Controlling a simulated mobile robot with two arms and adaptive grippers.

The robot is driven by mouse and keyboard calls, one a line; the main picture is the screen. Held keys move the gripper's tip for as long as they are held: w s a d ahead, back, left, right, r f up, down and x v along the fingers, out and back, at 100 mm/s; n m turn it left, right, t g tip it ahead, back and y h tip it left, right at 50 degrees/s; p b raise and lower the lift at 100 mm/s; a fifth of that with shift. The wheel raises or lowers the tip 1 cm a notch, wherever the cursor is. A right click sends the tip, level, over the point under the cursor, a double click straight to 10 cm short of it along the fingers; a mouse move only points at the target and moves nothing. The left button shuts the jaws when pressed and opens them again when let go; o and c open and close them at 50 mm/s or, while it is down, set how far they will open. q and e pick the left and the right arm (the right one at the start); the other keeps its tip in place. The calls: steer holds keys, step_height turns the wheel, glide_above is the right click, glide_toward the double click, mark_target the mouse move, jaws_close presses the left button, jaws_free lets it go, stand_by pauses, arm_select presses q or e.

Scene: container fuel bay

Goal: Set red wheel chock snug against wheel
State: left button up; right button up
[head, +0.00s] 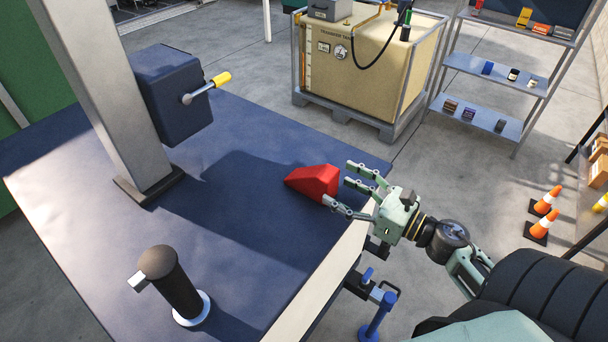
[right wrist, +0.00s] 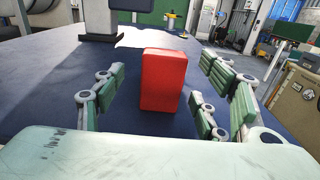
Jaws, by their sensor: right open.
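The red wheel chock (head: 313,181) is wedge-shaped and lies on the dark blue deck (head: 245,245) near its right edge. Its tall end faces my right gripper (head: 341,184). The right gripper is open, with its fingers spread around the near end of the chock. In the right wrist view, the chock (right wrist: 163,80) stands between the fingers of the right gripper (right wrist: 158,77), with visible gaps on both sides. I cannot make out a wheel in either view. My left gripper is not in view.
A grey post (head: 107,90) with a dark box (head: 172,95) and yellow-ended crank (head: 220,80) rises from the deck. A black cylinder (head: 175,285) stands at the front. A caged tan tank (head: 370,75), shelves (head: 490,68) and traffic cones (head: 543,227) are beyond.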

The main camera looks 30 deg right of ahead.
mark_target(313, 171)
steer(key=shift+w+a+r+p, duration=0.15)
steer(key=shift+w+p, duration=0.25)
steer(key=shift+w, duration=0.15)
steer(key=shift+w+a+r+p, duration=0.15)
steer(key=shift+w+p, duration=0.25)
steer(key=shift+w, duration=0.1)
steer(key=p+x, duration=0.1)
steer(key=x, duration=0.2)
steer(key=shift+w+f+p, duration=0.15)
steer(key=shift+w+p, duration=0.2)
steer(key=shift+p, duration=0.05)
steer(key=shift+w+a+f, duration=0.15)
steer(key=shift+w, duration=0.15)
steer(key=c, duration=1.5)
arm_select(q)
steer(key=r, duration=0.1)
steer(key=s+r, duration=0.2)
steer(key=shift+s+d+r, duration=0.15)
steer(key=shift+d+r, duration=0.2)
arm_select(e)
jaws_close()
